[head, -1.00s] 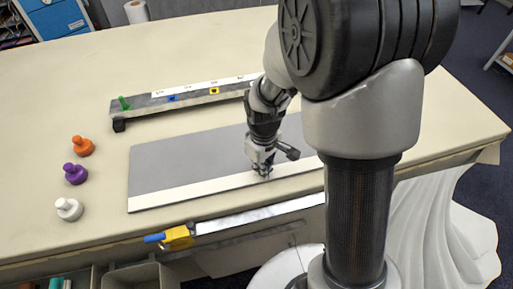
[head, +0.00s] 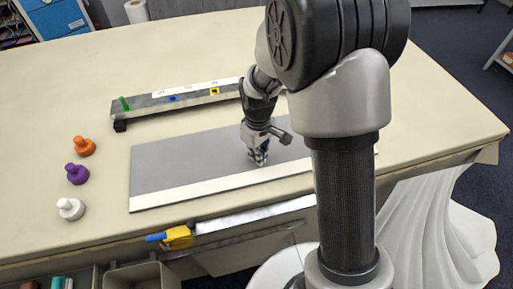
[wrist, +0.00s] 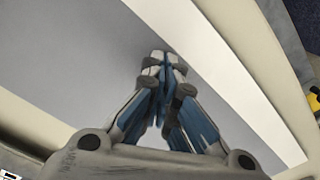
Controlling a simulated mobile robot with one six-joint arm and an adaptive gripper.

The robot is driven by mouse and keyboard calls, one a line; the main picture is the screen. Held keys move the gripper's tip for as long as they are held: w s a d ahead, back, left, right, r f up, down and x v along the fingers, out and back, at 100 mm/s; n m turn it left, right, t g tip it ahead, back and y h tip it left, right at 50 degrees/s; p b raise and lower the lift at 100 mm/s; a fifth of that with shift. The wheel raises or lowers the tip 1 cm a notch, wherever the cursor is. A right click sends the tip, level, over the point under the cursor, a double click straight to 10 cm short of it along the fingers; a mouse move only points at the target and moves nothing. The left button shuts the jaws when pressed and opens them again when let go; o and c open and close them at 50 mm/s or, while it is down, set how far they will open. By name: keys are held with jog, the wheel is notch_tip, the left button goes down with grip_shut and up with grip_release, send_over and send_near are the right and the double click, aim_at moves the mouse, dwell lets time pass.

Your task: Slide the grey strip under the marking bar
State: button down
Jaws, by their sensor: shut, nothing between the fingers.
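The grey strip (head: 190,165) lies flat on the table, with a white band along its near edge; it also shows in the wrist view (wrist: 80,60). The marking bar (head: 150,107) stands behind it, with a green knob at its left end and blue and yellow marks. Bare table shows between strip and bar. My gripper (head: 258,160) is shut and empty, pointing down over the strip's grey part, just behind the white band. Its closed fingertips show in the wrist view (wrist: 163,62). I cannot tell whether they touch the strip. My arm hides the bar's right part.
Orange (head: 82,146), purple (head: 76,174) and white (head: 70,209) knobbed pieces stand left of the strip. A yellow-and-blue tool (head: 178,237) sits at the table's front edge, beside a metal rail (head: 245,218). The table behind the bar is clear.

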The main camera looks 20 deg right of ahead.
jog(key=shift+w+p, duration=1.2)
jog(key=shift+w, duration=4.8)
jog(key=shift+r, duration=0.1)
jog(key=shift+s+r+p, duration=0.2)
jog(key=shift+r+p, duration=0.5)
jog(key=shift+r, duration=0.3)
jog(key=shift+s+r+p, duration=0.2)
jog(key=shift+r+p, duration=0.55)
jog(key=shift+r, duration=0.2)
jog(key=shift+s+r+p, duration=0.2)
jog(key=shift+r+p, duration=0.5)
jog(key=shift+r, duration=0.3)
